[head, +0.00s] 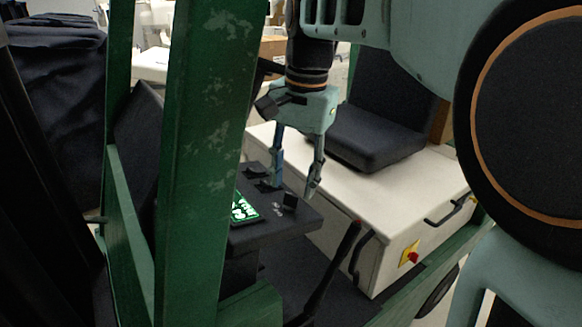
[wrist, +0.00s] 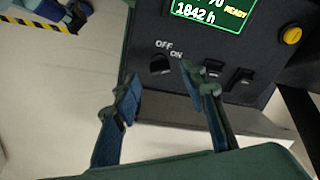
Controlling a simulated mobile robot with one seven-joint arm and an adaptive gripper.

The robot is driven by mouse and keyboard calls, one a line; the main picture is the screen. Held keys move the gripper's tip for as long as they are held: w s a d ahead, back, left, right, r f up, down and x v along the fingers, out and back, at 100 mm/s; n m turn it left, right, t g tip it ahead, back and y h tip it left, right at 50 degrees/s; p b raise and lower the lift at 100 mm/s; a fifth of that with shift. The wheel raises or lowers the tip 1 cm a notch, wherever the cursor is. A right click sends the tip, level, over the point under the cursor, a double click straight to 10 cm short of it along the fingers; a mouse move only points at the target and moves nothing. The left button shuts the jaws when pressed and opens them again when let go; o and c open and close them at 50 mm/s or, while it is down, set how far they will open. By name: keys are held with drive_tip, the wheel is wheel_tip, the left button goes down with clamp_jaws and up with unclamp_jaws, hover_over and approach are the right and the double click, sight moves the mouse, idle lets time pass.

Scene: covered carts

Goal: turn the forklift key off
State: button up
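The forklift key (wrist: 160,65) is a small black knob on the dark console, under white OFF and ON labels in the wrist view. In the head view it is the black block (head: 289,200) near the console's right edge. I cannot tell which label it points to. The console display (wrist: 212,12) is lit green and reads 1842 h and READY. My gripper (head: 294,190) is open and empty above the console. In the wrist view its fingertips (wrist: 161,73) lie to either side of the key; contact is not clear.
Two black switches (wrist: 242,77) and a yellow button (wrist: 291,35) sit right of the key. A green post (head: 200,150) stands close on the left. A black lever (head: 335,265), a white seat base (head: 390,200) and a red knob (head: 413,258) lie to the right.

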sight(292, 195)
drive_tip(key=shift+a+f, duration=0.15)
drive_tip(key=shift+f, duration=1.55)
drive_tip(key=shift+w, duration=0.1)
clamp_jaws()
drive_tip(key=shift+n, duration=0.4)
drive_tip(key=n+y, duration=0.1)
drive_tip(key=n, duration=0.4)
drive_tip(key=n+y+b, duration=0.1)
drive_tip(key=n, duration=0.5)
